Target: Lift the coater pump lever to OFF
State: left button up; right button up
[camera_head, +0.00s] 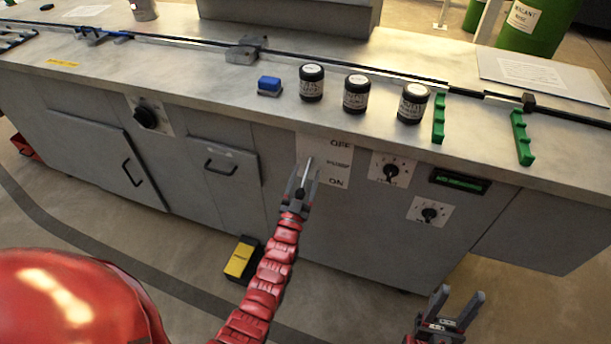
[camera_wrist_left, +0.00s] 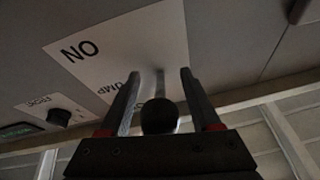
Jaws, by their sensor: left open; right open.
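The pump lever is a thin metal rod (camera_head: 307,168) with a dark knob, on a white label plate (camera_head: 338,165) marked OFF at the top and ON at the bottom. The rod slopes downward toward me. My left gripper (camera_head: 306,178) is open around the lever's end. In the left wrist view the round black knob (camera_wrist_left: 159,116) sits between the open fingers (camera_wrist_left: 160,80), with gaps showing on both sides. The plate's ON lettering (camera_wrist_left: 80,50) shows there upside down. My right gripper (camera_head: 459,305) is open and empty at the lower right, away from the cabinet.
Two rotary knobs (camera_head: 391,170) (camera_head: 430,214) and a green display (camera_head: 460,182) are right of the lever. A drawer handle (camera_head: 220,168) is to the left. Black jars (camera_head: 312,83) stand on the worktop (camera_head: 215,90) above. A yellow pedal (camera_head: 241,258) is on the floor.

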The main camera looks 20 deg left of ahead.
pick_arm(q)
grip_shut()
dwell(1.4)
